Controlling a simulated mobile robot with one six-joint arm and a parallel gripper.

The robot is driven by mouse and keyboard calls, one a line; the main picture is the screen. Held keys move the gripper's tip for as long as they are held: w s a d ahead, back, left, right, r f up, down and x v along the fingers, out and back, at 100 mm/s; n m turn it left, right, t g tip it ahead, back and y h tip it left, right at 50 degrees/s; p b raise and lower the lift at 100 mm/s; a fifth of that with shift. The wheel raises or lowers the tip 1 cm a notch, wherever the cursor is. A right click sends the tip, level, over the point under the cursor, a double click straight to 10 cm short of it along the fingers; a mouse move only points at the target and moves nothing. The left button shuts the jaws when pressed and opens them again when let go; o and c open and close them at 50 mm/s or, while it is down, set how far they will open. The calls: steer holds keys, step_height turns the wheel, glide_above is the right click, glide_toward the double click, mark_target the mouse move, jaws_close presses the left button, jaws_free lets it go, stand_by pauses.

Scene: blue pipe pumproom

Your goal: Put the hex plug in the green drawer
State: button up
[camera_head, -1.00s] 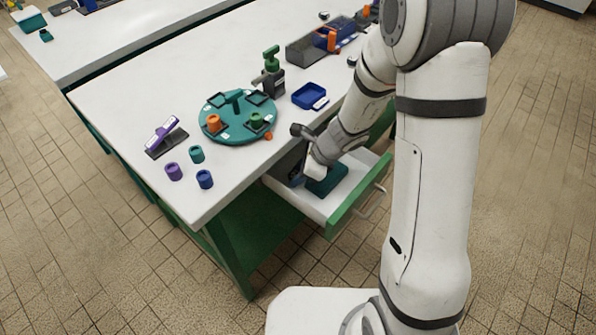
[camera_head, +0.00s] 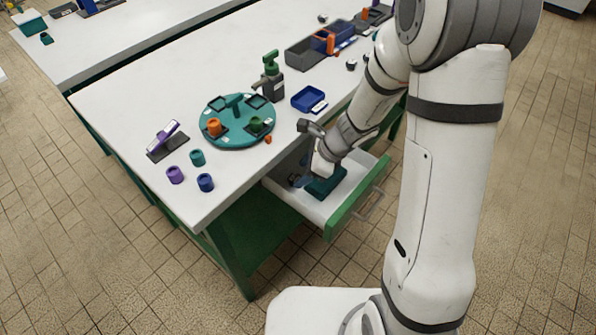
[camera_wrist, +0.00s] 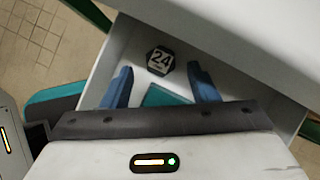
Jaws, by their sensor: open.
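The hex plug (camera_wrist: 160,61), a black hexagonal piece with a white "24" face, lies on the white floor of the drawer in the wrist view. The green drawer (camera_head: 357,199) is pulled out from under the table, with a green front and light handle. My gripper (camera_wrist: 161,82) is open, its two blue fingers apart on either side of the view, with the plug beyond the gap between them and not held.
A teal block (camera_head: 326,182) is in the drawer beside my gripper; teal also shows in the wrist view (camera_wrist: 165,97). The tabletop above holds a teal round tray (camera_head: 236,134), a blue tray (camera_head: 308,99) and several small cups. The table edge is close to my wrist.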

steer(key=s+d+r+n+h+p, duration=0.1)
steer(key=s+d+r+n+h, duration=0.2)
steer(key=s+d+r+n, duration=0.4)
steer(key=s+d+r+n+t+h+p, duration=0.1)
steer(key=s+d+r+n+h, duration=0.2)
steer(key=s+d+r+n, duration=0.4)
step_height(320, 180, up, 7)
steer(key=d+n, duration=0.1)
steer(key=n, duration=0.4)
steer(key=shift+s+d, duration=0.25)
steer(key=shift+s, duration=0.05)
